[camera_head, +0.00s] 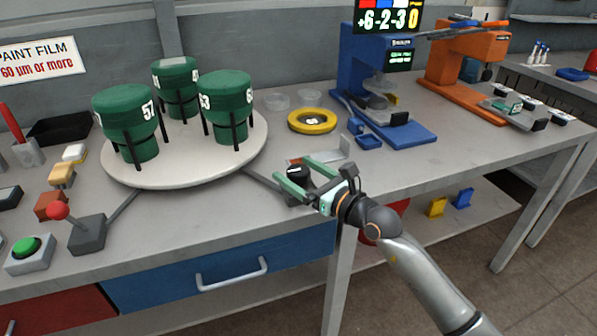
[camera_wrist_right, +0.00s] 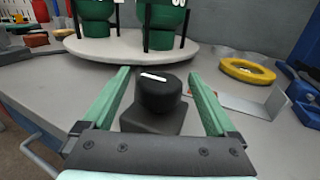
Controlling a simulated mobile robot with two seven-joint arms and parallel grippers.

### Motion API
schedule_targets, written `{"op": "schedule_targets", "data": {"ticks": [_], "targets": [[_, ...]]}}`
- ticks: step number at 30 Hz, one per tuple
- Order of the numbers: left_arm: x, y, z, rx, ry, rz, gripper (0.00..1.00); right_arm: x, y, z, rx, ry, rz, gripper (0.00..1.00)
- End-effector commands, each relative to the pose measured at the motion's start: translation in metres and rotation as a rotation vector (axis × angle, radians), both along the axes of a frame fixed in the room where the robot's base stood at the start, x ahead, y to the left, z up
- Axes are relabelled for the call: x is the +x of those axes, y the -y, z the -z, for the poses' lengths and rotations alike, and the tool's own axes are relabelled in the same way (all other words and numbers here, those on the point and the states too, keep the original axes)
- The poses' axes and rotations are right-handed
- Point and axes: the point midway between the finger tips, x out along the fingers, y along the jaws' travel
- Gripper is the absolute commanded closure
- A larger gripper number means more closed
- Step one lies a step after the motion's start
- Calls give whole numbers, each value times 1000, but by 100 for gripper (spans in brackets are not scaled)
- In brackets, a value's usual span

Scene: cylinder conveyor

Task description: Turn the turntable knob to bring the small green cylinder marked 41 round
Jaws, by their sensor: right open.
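The turntable (camera_head: 190,172) is a pale round disc at the left of the bench. I cannot make out a 41. The black knob (camera_wrist_right: 158,95) with a white line sits on a dark square base in the right wrist view. My right gripper (camera_head: 294,178) is open, its green fingers on either side of the knob with gaps visible. My left gripper is not in view.
A yellow ring (camera_head: 312,121) and clear dishes lie behind the knob. A bent metal plate (camera_head: 330,150) is close to the right gripper. A blue device (camera_head: 375,85) and an orange one (camera_head: 465,60) stand right. A red-ball lever (camera_head: 85,232) and green button (camera_head: 27,250) are front left.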

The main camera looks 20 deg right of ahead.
Motion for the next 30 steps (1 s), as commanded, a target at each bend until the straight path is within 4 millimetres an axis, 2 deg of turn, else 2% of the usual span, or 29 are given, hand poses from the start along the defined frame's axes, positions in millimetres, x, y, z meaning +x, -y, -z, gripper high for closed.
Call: {"op": "schedule_targets", "data": {"ticks": [2,23,30], "targets": [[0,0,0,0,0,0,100,0,0,0,0,0,0,14],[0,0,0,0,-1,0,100,0,0,0,1,0,-1,92],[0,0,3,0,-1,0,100,0,0,1,1,0,-5,93]]}}
